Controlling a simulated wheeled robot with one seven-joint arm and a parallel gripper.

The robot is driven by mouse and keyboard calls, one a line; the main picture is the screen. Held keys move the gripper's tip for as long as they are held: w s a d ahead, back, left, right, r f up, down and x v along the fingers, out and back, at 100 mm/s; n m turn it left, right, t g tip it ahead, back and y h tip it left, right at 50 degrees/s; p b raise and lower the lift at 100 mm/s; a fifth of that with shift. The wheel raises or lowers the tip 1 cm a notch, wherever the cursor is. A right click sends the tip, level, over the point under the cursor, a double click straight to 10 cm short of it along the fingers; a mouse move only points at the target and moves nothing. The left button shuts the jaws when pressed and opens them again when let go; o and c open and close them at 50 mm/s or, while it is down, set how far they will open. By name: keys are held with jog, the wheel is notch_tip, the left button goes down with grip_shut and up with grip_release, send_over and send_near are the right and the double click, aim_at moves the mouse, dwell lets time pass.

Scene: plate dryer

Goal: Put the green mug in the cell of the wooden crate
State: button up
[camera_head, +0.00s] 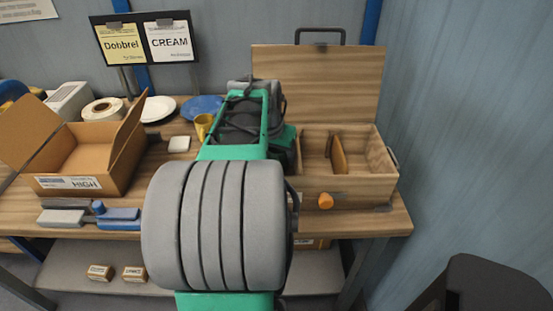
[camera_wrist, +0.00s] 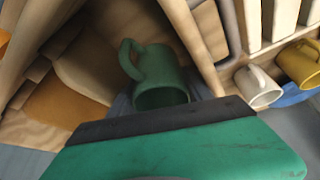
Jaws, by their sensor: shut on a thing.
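The green mug (camera_wrist: 160,78) is in the wrist view, with its handle toward the upper left. My gripper (camera_wrist: 160,100) is shut on the mug; the dark fingers are partly hidden by my green wrist housing. The wooden crate (camera_head: 366,192) stands open at the right end of the table in the head view, with its lid (camera_head: 320,85) raised at the back. Wooden crate walls (camera_wrist: 193,38) flank the mug in the wrist view, at the crate's left part. I cannot tell whether the mug touches the floor. In the head view my arm hides the mug and gripper.
A yellow mug (camera_head: 203,125) and a blue plate (camera_head: 202,104) stand left of my arm. A white mug (camera_wrist: 258,88) shows in the wrist view. A cardboard box (camera_head: 85,160) is at the left.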

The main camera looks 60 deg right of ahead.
jog(key=shift+r, duration=0.15)
jog(key=shift+f+b, duration=0.45)
jog(key=shift+f, duration=0.25)
jog(key=o, duration=1.4)
jog(key=shift+a, duration=0.1)
